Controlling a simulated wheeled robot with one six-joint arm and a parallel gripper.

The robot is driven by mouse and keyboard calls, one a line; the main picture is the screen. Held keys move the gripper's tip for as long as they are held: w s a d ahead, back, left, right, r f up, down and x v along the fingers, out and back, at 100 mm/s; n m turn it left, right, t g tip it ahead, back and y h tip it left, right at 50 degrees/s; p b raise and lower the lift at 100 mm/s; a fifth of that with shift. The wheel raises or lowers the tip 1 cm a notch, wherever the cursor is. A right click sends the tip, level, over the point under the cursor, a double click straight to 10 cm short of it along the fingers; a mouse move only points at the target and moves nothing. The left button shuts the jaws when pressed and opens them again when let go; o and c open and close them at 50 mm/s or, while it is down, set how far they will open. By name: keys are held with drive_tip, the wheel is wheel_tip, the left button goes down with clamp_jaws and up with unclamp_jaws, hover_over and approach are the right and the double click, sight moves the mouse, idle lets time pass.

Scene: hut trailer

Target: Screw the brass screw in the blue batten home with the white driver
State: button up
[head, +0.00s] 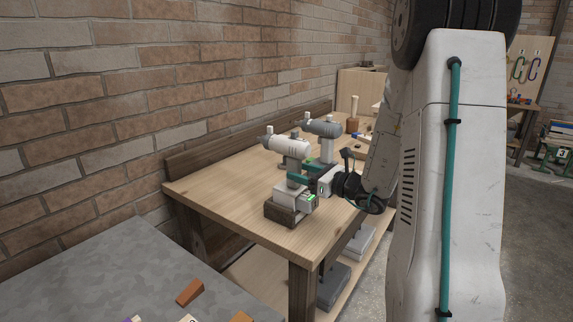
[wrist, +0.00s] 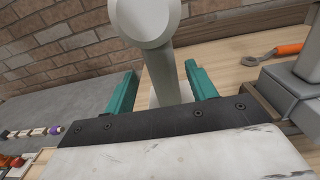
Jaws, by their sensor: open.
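The white driver (head: 288,146) stands upright on the wooden bench, its nose pointing left. I cannot make out the blue batten or the brass screw in either view.
A dark wooden block (head: 283,212) is at the white driver's foot. An orange-handled tool (wrist: 290,48) lies on the bench. A brick wall (head: 150,80) runs along the left. The bench's near left end is clear.

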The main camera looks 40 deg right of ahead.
sight(285, 165)
drive_tip(key=shift+d+x, duration=0.2)
drive_tip(key=shift+x, duration=3)
drive_tip(key=shift+w+r, duration=0.15)
clamp_jaws()
